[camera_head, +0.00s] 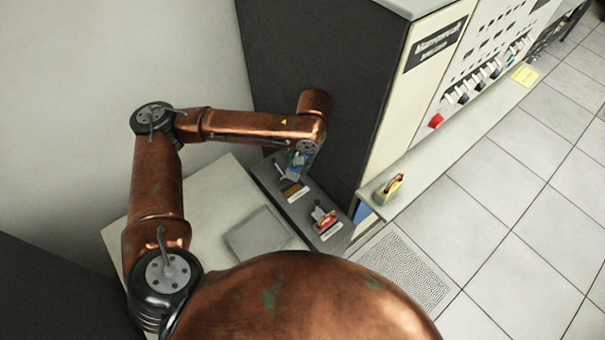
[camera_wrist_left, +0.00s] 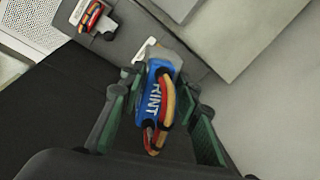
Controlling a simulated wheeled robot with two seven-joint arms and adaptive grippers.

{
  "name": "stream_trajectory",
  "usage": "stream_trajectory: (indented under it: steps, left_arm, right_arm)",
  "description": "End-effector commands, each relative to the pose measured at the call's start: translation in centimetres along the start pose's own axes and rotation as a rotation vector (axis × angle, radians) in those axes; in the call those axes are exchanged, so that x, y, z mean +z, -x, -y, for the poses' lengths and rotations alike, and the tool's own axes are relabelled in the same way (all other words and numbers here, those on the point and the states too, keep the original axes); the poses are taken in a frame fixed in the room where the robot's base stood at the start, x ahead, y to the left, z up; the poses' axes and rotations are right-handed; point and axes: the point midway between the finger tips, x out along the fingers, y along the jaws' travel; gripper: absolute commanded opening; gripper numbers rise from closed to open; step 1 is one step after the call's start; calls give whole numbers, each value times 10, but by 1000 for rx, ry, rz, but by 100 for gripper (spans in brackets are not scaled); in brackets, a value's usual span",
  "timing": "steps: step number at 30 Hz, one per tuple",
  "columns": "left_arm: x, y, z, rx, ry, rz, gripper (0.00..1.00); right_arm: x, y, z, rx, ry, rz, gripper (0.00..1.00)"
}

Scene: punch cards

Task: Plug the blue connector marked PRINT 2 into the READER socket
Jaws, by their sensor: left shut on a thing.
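My left gripper (camera_head: 293,170) is shut on the blue connector (camera_head: 297,160), above the far end of a dark grey panel (camera_head: 262,169) by the cabinet. In the left wrist view the blue connector (camera_wrist_left: 160,80) sits between the green fingers of my left gripper (camera_wrist_left: 160,95). White letters reading "RINT" show on it, and red and yellow wires loop over it; the number is hidden. A socket (camera_head: 293,191) with a brownish opening and a pale label lies just below the gripper in the head view. The label is too small to read. I cannot tell whether the connector touches the socket.
A red connector (camera_head: 323,219) sits in another place on the panel, nearer me. A tall dark cabinet (camera_head: 310,60) rises close behind the gripper. A pale table (camera_head: 195,205) with a grey plate (camera_head: 256,232) lies left of the panel.

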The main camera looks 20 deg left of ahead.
Motion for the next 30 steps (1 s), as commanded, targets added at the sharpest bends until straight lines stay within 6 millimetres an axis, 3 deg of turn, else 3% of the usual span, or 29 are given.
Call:
stream_trajectory:
  steps: [1, 6, 12, 16, 23, 30]
  left_arm:
    - [-8, -26, 0, 1, -37, 4, 0]
    - [-36, -102, 7, 5, -201, -29, 0]
    - [-50, -166, 18, 7, -356, -65, 0]
    - [-52, -185, 23, 8, -407, -77, 0]
    - [-53, -194, 23, 7, -421, -83, 0]
    - [-52, -208, 20, 8, -421, -81, 0]
  right_arm:
    - [-2, -3, 0, 0, 1, -3, 52]
    - [-8, -9, -1, 1, 3, -11, 54]
    - [-10, -12, -1, 1, 4, -13, 54]
    - [-7, -13, -1, 1, 3, -10, 54]
    - [-1, -19, -2, 2, 2, -2, 54]
    - [4, -37, -2, 2, 2, 4, 54]
